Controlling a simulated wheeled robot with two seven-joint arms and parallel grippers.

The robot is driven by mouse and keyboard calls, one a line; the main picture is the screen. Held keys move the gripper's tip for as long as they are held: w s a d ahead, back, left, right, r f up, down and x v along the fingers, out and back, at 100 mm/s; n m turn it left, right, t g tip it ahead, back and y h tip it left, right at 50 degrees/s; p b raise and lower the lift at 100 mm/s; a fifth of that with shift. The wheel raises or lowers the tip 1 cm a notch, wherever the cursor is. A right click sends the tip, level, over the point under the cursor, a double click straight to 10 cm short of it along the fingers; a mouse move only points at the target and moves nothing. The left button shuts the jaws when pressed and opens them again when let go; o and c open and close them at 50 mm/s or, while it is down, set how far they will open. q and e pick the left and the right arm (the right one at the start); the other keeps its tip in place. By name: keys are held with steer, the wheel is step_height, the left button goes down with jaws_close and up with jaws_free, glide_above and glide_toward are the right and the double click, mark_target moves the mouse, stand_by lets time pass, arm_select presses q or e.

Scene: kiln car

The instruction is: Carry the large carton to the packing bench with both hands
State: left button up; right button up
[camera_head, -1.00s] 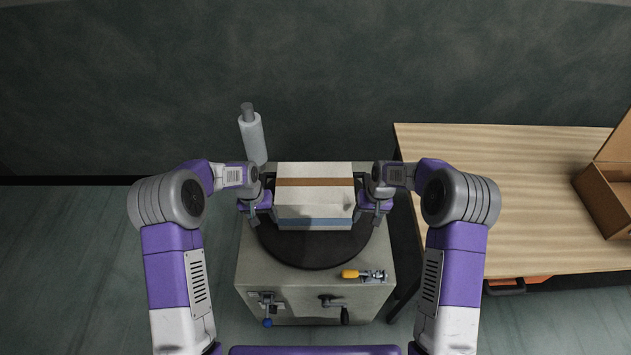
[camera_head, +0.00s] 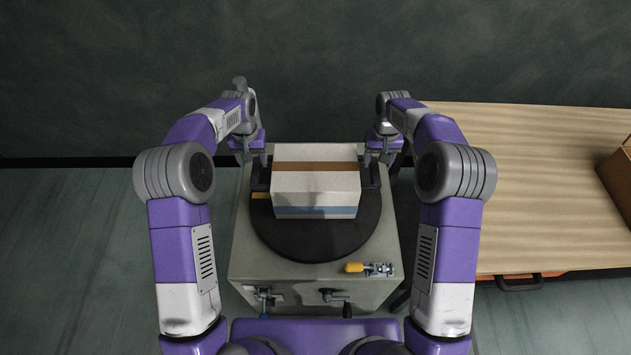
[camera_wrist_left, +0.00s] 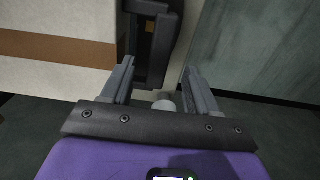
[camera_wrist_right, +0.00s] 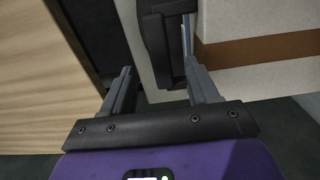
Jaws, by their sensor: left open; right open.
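The large carton (camera_head: 316,183), pale with a brown band and a blue stripe, sits on a round dark turntable (camera_head: 312,244). A dark handle shows at its side in the left wrist view (camera_wrist_left: 150,45) and in the right wrist view (camera_wrist_right: 163,45). My left gripper (camera_head: 254,158) is open near the carton's far left edge, its fingers pointing towards the handle. My right gripper (camera_head: 379,157) is open near the far right edge, facing the other handle. Whether the fingers touch the handles I cannot tell. The packing bench (camera_head: 530,190), with a light wooden top, stands to the right.
A brown box (camera_head: 618,180) stands at the bench's right edge. The bench's middle is clear. A dark wall is behind.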

mark_target(256, 169)
arm_select(q)
step_height(256, 169, down, 8)
steer(key=shift+r, duration=0.2)
arm_select(e)
step_height(256, 169, down, 8)
steer(key=shift+r, duration=0.2)
arm_select(q)
jaws_close()
arm_select(e)
jaws_close()
arm_select(q)
steer(key=shift+w, duration=0.1)
arm_select(e)
steer(key=shift+w, duration=0.1)
stand_by(0.5)
arm_select(q)
steer(key=shift+w+r, duration=0.1)
steer(key=shift+r, duration=0.15)
arm_select(e)
steer(key=shift+w+r, duration=0.1)
steer(key=shift+r, duration=0.15)
